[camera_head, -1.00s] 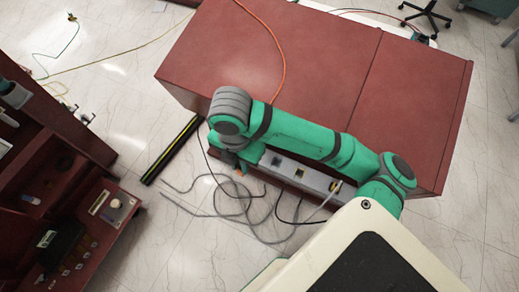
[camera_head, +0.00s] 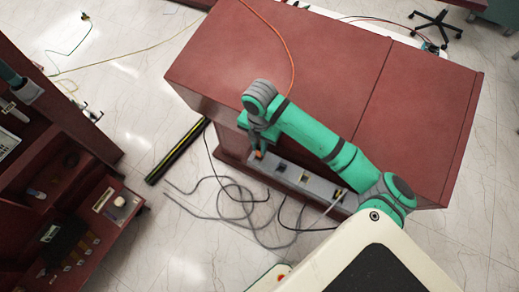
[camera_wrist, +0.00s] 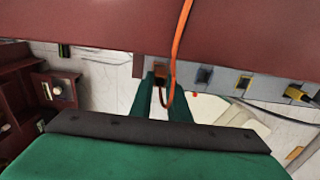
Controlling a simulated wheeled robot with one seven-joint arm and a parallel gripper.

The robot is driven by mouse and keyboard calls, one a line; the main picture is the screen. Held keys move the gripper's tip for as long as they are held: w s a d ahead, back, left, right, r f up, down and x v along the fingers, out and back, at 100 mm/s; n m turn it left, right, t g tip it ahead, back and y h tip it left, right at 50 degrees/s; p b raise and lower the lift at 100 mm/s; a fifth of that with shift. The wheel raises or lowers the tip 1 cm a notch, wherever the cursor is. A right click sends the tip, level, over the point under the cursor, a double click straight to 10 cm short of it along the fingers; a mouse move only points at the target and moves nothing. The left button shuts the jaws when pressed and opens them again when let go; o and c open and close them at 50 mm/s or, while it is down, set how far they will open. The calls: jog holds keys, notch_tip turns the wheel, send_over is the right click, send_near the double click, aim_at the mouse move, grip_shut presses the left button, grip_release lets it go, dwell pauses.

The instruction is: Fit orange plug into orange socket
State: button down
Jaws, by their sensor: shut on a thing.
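My gripper (camera_wrist: 160,88) is shut on the orange plug (camera_wrist: 161,74), which sits between its two green fingertips in the wrist view. The orange cable (camera_wrist: 178,40) comes down from above and loops below the plug. In the head view my gripper (camera_head: 258,150) and the orange plug (camera_head: 258,155) are at the left end of the grey socket strip (camera_head: 321,187). The plug appears close against the strip's face; I cannot tell whether it touches or is inserted. I cannot make out the orange socket, which is probably hidden behind the plug and fingers.
The strip also has a dark socket (camera_wrist: 204,75), a yellow socket (camera_wrist: 243,83) and a yellow plug (camera_wrist: 295,92). A red cabinet (camera_head: 330,70) stands behind it. Grey and black cables (camera_head: 235,205) lie on the floor. Red shelving (camera_head: 85,150) stands at the left.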

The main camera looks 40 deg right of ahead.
aim_at(259, 149)
jog(key=shift+a+f, duration=0.1)
jog(key=shift+f, duration=1.3)
jog(key=c, duration=1.7)
grip_release()
jog(key=shift+f, duration=0.15)
notch_tip(259, 149, up, 12)
jog(key=shift+r, duration=0.2)
